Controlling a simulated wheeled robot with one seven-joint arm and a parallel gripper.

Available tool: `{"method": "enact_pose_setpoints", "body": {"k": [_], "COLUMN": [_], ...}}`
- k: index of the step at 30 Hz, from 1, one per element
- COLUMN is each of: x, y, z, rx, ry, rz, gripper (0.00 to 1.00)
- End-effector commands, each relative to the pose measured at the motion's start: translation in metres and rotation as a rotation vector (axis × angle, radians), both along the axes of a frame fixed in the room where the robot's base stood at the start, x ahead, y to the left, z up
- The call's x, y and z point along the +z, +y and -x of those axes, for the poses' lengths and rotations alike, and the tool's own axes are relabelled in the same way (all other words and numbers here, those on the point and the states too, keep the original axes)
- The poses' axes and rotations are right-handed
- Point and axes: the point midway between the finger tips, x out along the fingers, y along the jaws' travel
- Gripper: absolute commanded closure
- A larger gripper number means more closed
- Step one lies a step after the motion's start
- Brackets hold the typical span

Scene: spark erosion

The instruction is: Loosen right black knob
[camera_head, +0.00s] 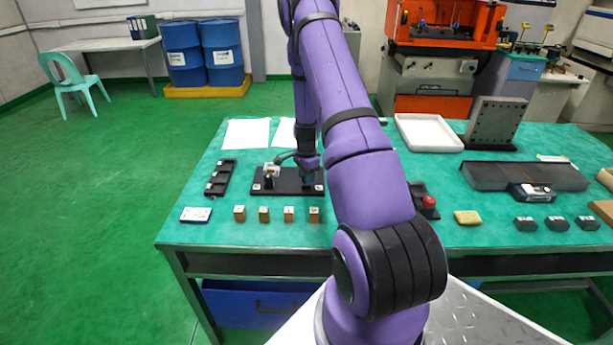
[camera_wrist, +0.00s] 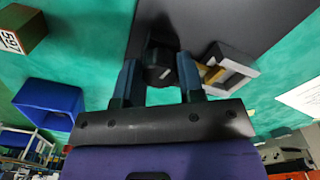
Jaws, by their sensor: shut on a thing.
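A black base plate (camera_head: 288,184) lies on the green table, with white markers at its ends. My gripper (camera_head: 309,180) is over the right part of this plate, pointing down. In the wrist view my gripper (camera_wrist: 159,78) has its two blue fingers on either side of a black knob (camera_wrist: 158,66) and is shut on it. In the head view the gripper hides this knob. A light grey metal piece (camera_wrist: 232,72) with a yellowish part stands close beside the fingers. A small light and dark fixture (camera_head: 270,174) shows at the plate's left side in the head view.
Several small brown blocks (camera_head: 264,214) stand along the front of the plate. A black tray (camera_head: 220,178) lies to its left. A red button (camera_head: 429,202) is to the right. White sheets (camera_head: 247,133) lie behind, and a white tray (camera_head: 428,133) is at the back right.

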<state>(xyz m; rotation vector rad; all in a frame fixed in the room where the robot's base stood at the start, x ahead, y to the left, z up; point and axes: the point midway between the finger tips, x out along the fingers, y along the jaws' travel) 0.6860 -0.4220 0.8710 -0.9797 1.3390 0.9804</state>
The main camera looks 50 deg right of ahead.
Motion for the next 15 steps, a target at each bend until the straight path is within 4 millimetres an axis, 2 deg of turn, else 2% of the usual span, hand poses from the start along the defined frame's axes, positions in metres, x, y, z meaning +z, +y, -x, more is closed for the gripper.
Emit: {"method": "enact_pose_setpoints", "body": {"k": [15], "x": [0.0005], "y": [-0.0004], "z": [-0.0002], "rx": [0.464], "ry": [-0.001], "rz": [0.000], "gripper": [0.88]}}
